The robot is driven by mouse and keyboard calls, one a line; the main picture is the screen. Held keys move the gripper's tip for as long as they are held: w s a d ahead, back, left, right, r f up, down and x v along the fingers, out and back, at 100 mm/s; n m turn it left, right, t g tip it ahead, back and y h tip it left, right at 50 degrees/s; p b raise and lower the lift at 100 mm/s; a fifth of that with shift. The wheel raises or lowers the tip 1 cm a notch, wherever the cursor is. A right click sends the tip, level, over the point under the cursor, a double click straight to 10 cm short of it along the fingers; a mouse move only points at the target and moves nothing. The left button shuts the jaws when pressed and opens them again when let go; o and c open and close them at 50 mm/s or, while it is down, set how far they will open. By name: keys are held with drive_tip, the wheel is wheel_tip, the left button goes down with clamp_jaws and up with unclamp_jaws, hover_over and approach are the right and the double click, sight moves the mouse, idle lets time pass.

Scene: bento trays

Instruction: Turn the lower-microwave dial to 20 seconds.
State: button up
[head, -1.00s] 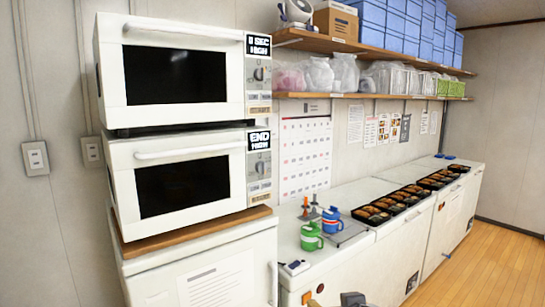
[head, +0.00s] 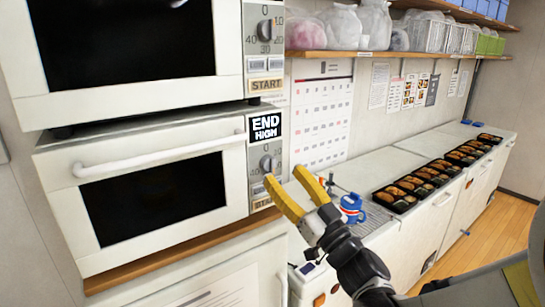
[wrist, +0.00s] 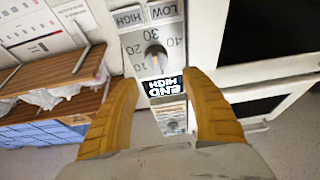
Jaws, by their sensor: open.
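The lower microwave (head: 150,150) is white with a dark door window and a long bar handle. Its dial (head: 266,163) is a small grey knob on the right panel, under a black display (head: 265,128) reading "END HIGH". In the wrist view the dial (wrist: 155,56) appears upside down, ringed by numbers including 20, 30 and 40, with the inverted display (wrist: 164,86) beside it. Its exact setting is hard to read. My gripper (head: 288,178) is open with yellow fingers, just in front of the panel. In the wrist view the fingers (wrist: 160,82) flank the panel, apart from the knob.
The upper microwave (head: 120,50) stands on top, with its own dial (head: 265,30). A wooden shelf (head: 400,53) with bags runs along the wall, above a calendar (head: 322,118).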

sight(274, 162)
drive_tip(key=x, duration=0.6)
drive_tip(key=shift+w, duration=0.2)
clamp_jaws()
